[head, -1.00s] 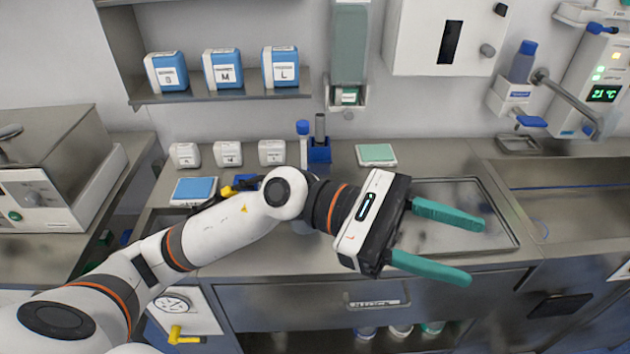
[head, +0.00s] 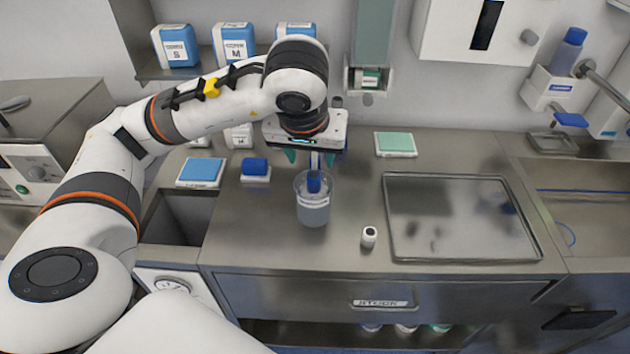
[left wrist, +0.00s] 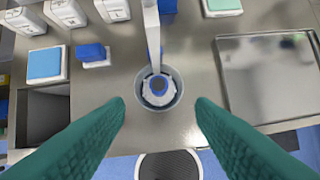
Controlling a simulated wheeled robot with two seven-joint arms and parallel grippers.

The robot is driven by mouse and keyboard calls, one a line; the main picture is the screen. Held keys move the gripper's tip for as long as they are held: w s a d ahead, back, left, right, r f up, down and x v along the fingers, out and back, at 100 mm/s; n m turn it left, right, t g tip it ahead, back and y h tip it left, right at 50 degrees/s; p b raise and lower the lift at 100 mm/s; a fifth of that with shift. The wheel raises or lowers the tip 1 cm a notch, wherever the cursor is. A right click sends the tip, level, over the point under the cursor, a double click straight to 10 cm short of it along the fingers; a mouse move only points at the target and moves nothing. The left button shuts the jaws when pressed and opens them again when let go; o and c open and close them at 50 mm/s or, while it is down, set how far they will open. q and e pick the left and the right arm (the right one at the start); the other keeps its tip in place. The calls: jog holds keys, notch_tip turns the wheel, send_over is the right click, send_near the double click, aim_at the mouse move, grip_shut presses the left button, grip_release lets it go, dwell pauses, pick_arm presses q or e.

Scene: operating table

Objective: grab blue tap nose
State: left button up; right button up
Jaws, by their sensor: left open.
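A clear beaker (head: 313,208) stands on the steel counter, and a blue piece (head: 314,182) sits at its mouth with a blue-and-white stem above it. I take this piece for the blue tap nose, but cannot be sure. In the left wrist view a pale bar runs down to a round white part with a blue centre (left wrist: 158,86), inside the beaker's rim. My left gripper (head: 314,160) is open just above and behind the beaker, its green fingers on both sides of the stem. In the left wrist view the fingers (left wrist: 160,108) are wide apart and empty. My right gripper is not in view.
A steel tray (head: 460,225) lies right of the beaker, with a small white jar (head: 369,237) between them. A blue pad (head: 201,171) and a blue block (head: 255,167) lie left. A dispenser with a blue lever (head: 570,119) hangs at the right.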

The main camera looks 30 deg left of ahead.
aim_at(314, 175)
pick_arm(q)
jog(key=x, duration=0.4)
jog(key=shift+p+x, duration=1)
jog(key=shift+x, duration=1.65)
grip_shut()
jog(key=shift+r, duration=0.15)
